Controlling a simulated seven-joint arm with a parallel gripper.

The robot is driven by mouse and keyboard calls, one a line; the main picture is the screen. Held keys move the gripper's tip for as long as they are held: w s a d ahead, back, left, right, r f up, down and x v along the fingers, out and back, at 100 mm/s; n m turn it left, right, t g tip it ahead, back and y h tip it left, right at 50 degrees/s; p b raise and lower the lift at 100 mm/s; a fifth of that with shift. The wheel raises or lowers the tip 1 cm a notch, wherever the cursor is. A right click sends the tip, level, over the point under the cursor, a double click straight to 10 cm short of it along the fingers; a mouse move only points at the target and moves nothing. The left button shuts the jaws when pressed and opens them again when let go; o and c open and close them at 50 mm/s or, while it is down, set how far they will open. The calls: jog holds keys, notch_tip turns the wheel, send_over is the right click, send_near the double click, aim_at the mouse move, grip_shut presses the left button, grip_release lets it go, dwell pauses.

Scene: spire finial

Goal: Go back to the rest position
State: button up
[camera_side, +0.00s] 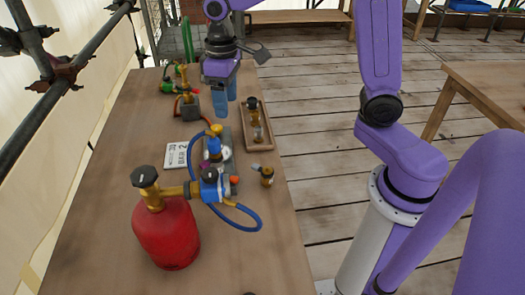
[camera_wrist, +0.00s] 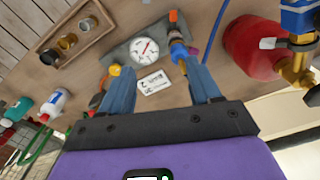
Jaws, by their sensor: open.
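My gripper (camera_side: 224,105) hangs above the far half of the workbench (camera_side: 110,225) in the side view, with its blue fingers pointing down. In the wrist view my gripper (camera_wrist: 153,66) shows its two fingers spread apart with nothing held between them. Beyond the fingers lie a round white gauge (camera_wrist: 145,50) on a grey plate and a white tag (camera_wrist: 152,83). The gripper appears apart from everything on the bench. No rest position is marked in either view.
A red cylinder (camera_side: 168,235) with a brass valve stands at the near left, joined to a blue regulator (camera_side: 210,186) and hose. A wooden tray (camera_side: 266,142) holds brass fittings. A small brass fitting (camera_side: 267,176) stands near the right edge. A white card (camera_side: 178,155) lies left.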

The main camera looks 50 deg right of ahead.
jog(key=s+d+f+n, duration=0.1)
jog(key=s+d+n, duration=0.1)
jog(key=s, duration=1)
jog(key=s+d+f+n, duration=0.1)
jog(key=s+n, duration=0.4)
jog(key=s, duration=0.8)
jog(key=shift+d+f, duration=0.35)
jog(key=shift+d, duration=0.35)
